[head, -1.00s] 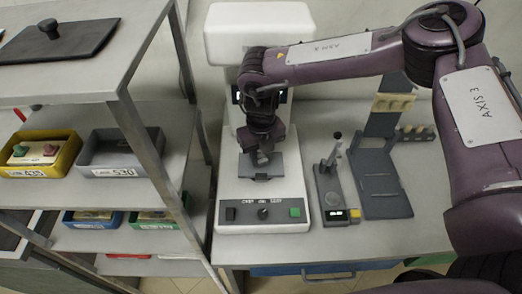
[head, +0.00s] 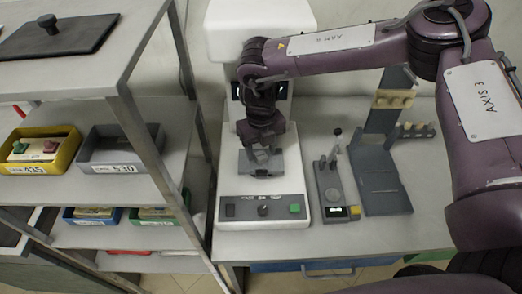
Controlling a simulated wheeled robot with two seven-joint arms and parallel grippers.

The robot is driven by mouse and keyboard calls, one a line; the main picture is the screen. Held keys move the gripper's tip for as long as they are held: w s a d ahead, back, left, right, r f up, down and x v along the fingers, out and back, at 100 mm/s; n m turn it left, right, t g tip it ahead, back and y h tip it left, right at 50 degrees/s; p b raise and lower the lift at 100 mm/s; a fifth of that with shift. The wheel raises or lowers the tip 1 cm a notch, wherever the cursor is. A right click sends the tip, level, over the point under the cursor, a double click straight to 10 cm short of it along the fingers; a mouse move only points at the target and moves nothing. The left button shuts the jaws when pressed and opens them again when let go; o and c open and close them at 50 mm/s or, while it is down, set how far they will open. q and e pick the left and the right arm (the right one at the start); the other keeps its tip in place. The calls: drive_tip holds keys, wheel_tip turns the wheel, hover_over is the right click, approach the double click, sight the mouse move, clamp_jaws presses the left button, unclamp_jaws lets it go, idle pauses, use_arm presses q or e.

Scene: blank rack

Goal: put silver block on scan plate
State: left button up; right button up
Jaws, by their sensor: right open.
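The scan plate (head: 260,170) is a dark grey plate on the white scanning machine (head: 227,192), in the middle of the head view. My right gripper (head: 262,154) is open, pointing down just over the plate. A small grey shape (head: 263,156) shows at its fingertips. It may be the silver block, but it is too small and too covered by the fingers to tell, or to tell whether it touches the plate. My left gripper is not in view.
Right of the machine stand a small dark device (head: 333,190) with a lever and a dark stand (head: 380,180) with beige pegs. At left is a shelf rack with a yellow bin (head: 62,166) and grey bin (head: 97,168). The bench's front right is clear.

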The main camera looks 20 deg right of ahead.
sight(261, 155)
wheel_tip(261, 155, up, 6)
drive_tip(key=shift+r+b, duration=0.2)
drive_tip(key=shift+b, duration=0.35)
drive_tip(key=shift+s, duration=0.1)
